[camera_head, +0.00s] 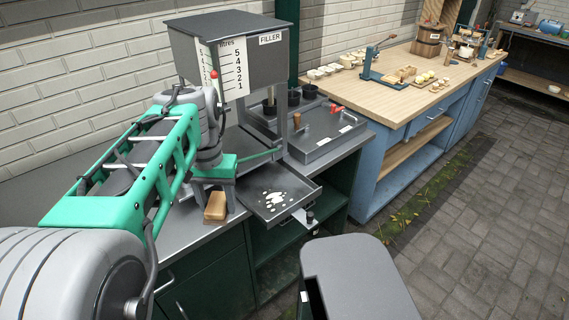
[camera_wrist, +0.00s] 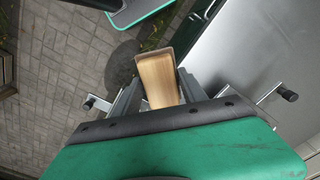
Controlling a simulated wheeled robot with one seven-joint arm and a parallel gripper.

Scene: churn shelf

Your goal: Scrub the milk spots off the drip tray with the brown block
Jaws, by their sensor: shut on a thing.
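The brown block (camera_head: 215,207) is held upright between the fingers of my gripper (camera_head: 214,193), at the front of the steel counter, left of the drip tray. The wrist view shows the block (camera_wrist: 158,82) between the two fingers of my gripper (camera_wrist: 158,95). I cannot tell whether the block touches the counter. The drip tray (camera_head: 300,205) is a shallow dark grey tray under the filler, jutting past the counter's front edge. White milk spots (camera_head: 276,198) lie in a cluster near its middle. The block is apart from the tray.
The grey filler (camera_head: 230,50) with a litre scale stands above and behind the tray. A wooden-topped bench (camera_head: 400,100) stands further right, with paved floor in front.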

